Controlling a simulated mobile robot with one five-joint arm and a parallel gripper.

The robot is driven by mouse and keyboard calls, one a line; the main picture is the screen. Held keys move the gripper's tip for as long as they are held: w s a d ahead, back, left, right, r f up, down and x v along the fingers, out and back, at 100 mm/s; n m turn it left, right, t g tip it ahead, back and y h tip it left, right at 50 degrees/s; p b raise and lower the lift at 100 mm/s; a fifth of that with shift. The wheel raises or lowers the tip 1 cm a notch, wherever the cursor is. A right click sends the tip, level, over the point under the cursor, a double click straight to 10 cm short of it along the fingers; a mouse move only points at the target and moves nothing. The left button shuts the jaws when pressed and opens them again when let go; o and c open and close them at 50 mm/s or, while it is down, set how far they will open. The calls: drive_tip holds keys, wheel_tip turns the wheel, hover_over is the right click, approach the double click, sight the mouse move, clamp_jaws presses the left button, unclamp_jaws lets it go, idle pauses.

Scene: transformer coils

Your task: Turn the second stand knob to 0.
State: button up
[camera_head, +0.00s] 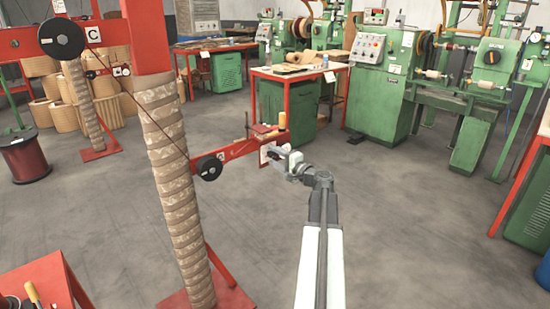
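A red stand bar (235,151) reaches right from behind the post wrapped in brown tape (170,190). A small pale plate (266,153) with dark marks sits at the bar's right end. My gripper (277,154) is right at this plate, at the end of my white arm. It covers the spot where a knob could be, so I cannot make out the knob or its setting. The fingers are too small to tell whether they are open, shut or touching anything. A black round wheel (209,167) sits on the bar's left part.
A second red bar with a "C" plate (94,33) and a black wheel (62,38) is at upper left. Another red table (45,281) is at lower left. The grey floor right of my arm is clear.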

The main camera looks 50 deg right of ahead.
drive_tip(key=s, duration=0.7)
drive_tip(key=shift+s+a, duration=0.3)
drive_tip(key=shift+s, duration=0.1)
drive_tip(key=w+a+f+n+g+y, duration=0.2)
drive_tip(key=w+a+f+n+g, duration=0.15)
drive_tip(key=a, duration=0.65)
drive_tip(key=w+a+f+n+g+y, duration=0.25)
drive_tip(key=w+a+f, duration=0.2)
drive_tip(key=a, duration=0.65)
drive_tip(key=w+a+f+n+g+y, duration=0.25)
drive_tip(key=a+f+n, duration=0.2)
drive_tip(key=a, duration=0.55)
drive_tip(key=s+a+f+n+g+h, duration=0.2)
drive_tip(key=s+a+f+n+g, duration=0.15)
drive_tip(key=a, duration=0.45)
drive_tip(key=s+a+f+n+g+h, duration=0.2)
drive_tip(key=s+a+f+g, duration=0.15)
drive_tip(key=a, duration=0.45)
drive_tip(key=s+a+f+n+g+h, duration=0.2)
drive_tip(key=s+a+f+n+g, duration=0.15)
drive_tip(key=a, duration=0.45)
wheel_tip(320, 180, up, 28)
drive_tip(key=t+p, duration=0.1)
drive_tip(key=p, duration=2.8)
drive_tip(key=shift+d+m, duration=0.4)
drive_tip(key=shift+m, duration=0.05)
